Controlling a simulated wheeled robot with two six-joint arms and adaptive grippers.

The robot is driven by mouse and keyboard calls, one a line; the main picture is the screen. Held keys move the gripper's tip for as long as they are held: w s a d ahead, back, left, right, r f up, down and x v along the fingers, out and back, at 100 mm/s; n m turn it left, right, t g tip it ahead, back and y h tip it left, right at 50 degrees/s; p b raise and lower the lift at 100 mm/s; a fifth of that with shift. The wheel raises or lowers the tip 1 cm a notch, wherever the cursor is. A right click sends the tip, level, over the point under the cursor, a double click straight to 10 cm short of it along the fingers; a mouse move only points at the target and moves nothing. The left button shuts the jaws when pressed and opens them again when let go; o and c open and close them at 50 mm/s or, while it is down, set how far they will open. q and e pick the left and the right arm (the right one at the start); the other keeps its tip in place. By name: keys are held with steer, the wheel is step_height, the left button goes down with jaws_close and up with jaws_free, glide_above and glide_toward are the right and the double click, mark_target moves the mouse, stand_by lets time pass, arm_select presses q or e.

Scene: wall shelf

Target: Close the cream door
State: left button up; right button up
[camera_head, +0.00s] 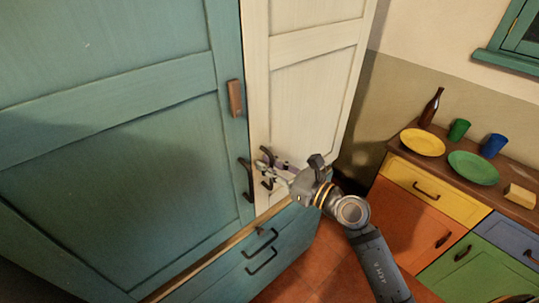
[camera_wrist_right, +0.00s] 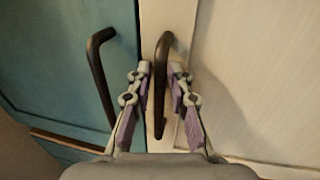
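The cream door (camera_head: 312,95) is the right-hand door of a tall cabinet, beside the teal door (camera_head: 110,130). Its inner edge lies close to the teal door's edge; I cannot tell whether a small gap is left. Its dark curved handle (camera_wrist_right: 159,88) shows between the fingers of my right gripper (camera_wrist_right: 160,72) in the right wrist view, with a gap visible on each side. My right gripper (camera_head: 267,169) is open around this handle in the head view, partly hiding it. My left gripper is not in view.
The teal door's dark handle (camera_head: 246,180) is just left of my right gripper. Teal drawers (camera_head: 265,262) lie below the doors. On the right, a coloured sideboard (camera_head: 405,215) carries a yellow plate (camera_head: 422,142), a green plate (camera_head: 473,167), cups and a bottle (camera_head: 431,108).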

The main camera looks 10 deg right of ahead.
mark_target(257, 137)
steer(key=r, duration=0.7)
steer(key=shift+w+d, duration=0.1)
steer(key=shift+d, duration=0.2)
steer(key=shift+a+r, duration=0.15)
steer(key=shift+r, duration=0.15)
steer(key=shift+a, duration=0.25)
steer(key=shift+d, duration=0.1)
steer(key=shift+s, duration=0.3)
steer(key=shift+s+a+p, duration=0.25)
steer(key=shift+s+p, duration=0.15)
steer(key=shift+s, duration=0.7)
steer(key=s+p, duration=0.9)
steer(key=shift+s+a+p, duration=0.2)
steer(key=shift+a+p, duration=0.2)
steer(key=shift+a, duration=0.05)
